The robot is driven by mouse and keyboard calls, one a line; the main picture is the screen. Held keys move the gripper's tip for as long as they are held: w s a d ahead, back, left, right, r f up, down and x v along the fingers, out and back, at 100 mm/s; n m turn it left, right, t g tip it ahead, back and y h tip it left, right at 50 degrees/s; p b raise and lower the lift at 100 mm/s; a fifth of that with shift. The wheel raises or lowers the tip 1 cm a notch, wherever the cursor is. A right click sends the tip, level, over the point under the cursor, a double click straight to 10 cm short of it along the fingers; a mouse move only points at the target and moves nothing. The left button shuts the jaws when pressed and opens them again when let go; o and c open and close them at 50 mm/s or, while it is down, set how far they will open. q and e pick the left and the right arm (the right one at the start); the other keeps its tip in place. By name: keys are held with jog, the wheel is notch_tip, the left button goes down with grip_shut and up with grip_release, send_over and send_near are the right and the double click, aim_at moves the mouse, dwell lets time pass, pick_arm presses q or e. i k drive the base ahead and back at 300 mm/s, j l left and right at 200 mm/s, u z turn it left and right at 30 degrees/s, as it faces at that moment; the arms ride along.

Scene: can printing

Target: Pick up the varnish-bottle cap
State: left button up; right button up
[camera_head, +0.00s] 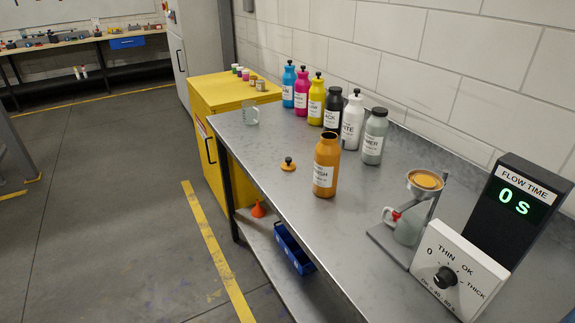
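The varnish-bottle cap (288,165) is a small orange disc with a black knob on top. It lies knob up on the grey metal table (262,142), apart from and to the left of the orange varnish bottle (324,178). The bottle stands upright with its open neck bare; its label is partly readable. Neither of my grippers shows in the head view.
Several capped bottles, including a white bottle (351,122), stand along the wall. A cup stand (425,181), a dial box (455,272) and a timer display (515,200) fill the right. The table around the cap is clear.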

aim_at(288, 167)
jog(key=z, duration=0.45)
jog(key=i+j+z, duration=0.1)
jog(key=j+z, duration=0.6)
jog(key=z, duration=0.2)
jog(key=j+z, duration=0.85)
jog(key=k+l, duration=0.05)
